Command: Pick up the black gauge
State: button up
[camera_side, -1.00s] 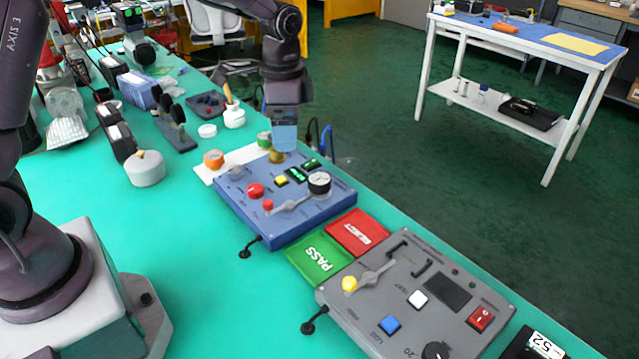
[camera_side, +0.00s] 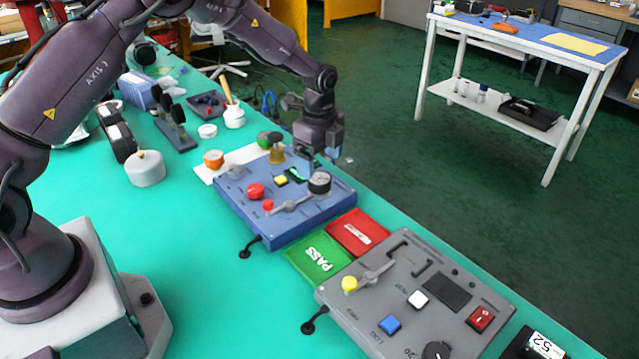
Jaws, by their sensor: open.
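The black gauge (camera_side: 319,183), a round dial with a dark body and a light face, sits at the right rear of the blue panel box (camera_side: 285,232). My gripper (camera_side: 325,160) is just above and behind the gauge, pointing down over the far right edge of the blue box. Its jaws are open and it appears empty. The fingertips are small and partly dark against the background. The gauge's face is seen edge-on from here and partly in shadow.
Red (camera_side: 357,231) and green (camera_side: 318,259) pads lie beside a grey panel box (camera_side: 440,280). Clear green bench lies to the left.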

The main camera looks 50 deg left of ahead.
aim_at(320, 178)
jog(key=shift+d+f, duration=0.1)
jog(key=shift+f, duration=3.1)
jog(key=shift+c, duration=0.5)
jog(key=c, duration=1)
